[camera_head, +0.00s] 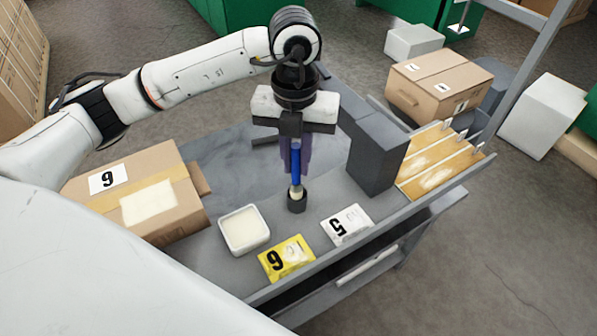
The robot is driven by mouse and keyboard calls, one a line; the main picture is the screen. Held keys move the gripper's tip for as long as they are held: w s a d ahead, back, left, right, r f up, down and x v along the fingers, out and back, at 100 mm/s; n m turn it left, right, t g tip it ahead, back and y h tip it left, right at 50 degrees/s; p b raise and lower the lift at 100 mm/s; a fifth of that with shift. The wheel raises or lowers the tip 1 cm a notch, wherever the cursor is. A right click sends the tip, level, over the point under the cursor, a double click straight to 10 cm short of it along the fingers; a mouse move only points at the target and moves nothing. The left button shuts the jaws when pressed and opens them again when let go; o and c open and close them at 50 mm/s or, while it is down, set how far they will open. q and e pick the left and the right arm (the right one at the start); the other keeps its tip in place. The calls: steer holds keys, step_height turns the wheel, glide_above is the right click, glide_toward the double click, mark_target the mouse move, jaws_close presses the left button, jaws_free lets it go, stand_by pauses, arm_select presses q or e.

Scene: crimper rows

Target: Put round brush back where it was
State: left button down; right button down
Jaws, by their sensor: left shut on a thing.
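The round brush (296,165) has a blue handle and a pale lower end. It hangs roughly upright, pale end down, in my left gripper (296,150), which is shut on its handle. Its lower end is at the mouth of a small dark round cup (297,203) on the grey table (205,258). I cannot tell how far the end reaches into the cup. My right gripper is not in view.
A dark grey block (376,157) stands to the right, a cardboard box (141,193) to the left. Wooden boards (440,165) lie at the right end.

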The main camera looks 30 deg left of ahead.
mark_target(297, 173)
arm_select(q)
steer(key=shift+w+f, duration=0.1)
steer(key=shift+f, duration=2.05)
steer(key=c, duration=1.7)
jaws_free()
steer(key=shift+o, duration=0.2)
steer(key=shift+r, duration=0.15)
step_height(297, 173, up, 12)
